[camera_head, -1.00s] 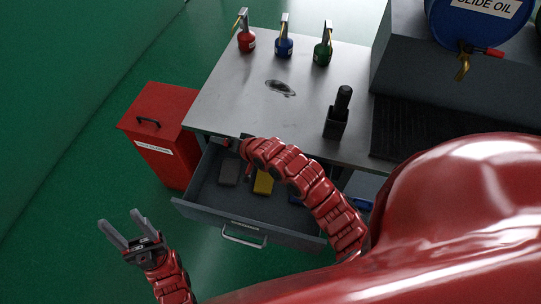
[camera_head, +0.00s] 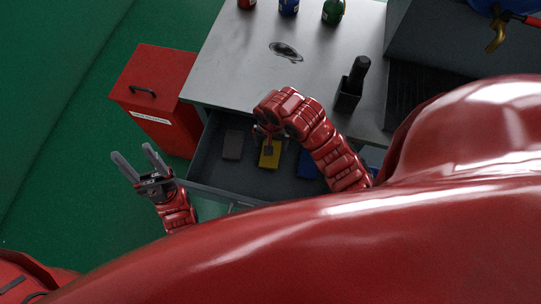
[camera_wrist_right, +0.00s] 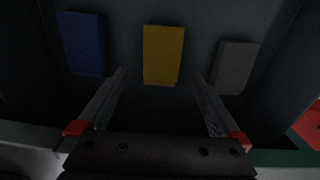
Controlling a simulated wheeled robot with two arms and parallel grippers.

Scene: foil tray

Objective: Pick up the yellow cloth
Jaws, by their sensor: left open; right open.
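The yellow cloth (camera_head: 269,158) lies flat and folded in the open drawer (camera_head: 205,172), between a grey cloth (camera_head: 233,145) and a blue cloth (camera_head: 307,164). My right gripper (camera_head: 269,148) is above the drawer, over the yellow cloth and partly covering it. In the right wrist view the yellow cloth (camera_wrist_right: 163,54) is ahead, between the lines of the two open fingers (camera_wrist_right: 160,78), with nothing held. The blue cloth (camera_wrist_right: 84,44) and grey cloth (camera_wrist_right: 236,67) lie on either side. My left gripper (camera_head: 139,164) is open and empty, left of the drawer.
A red bin (camera_head: 155,95) stands left of the metal table (camera_head: 225,75). A dark holder (camera_head: 350,90), an oily patch (camera_head: 285,50) and several bottles (camera_head: 289,7) are on the tabletop. The drawer walls surround the cloths.

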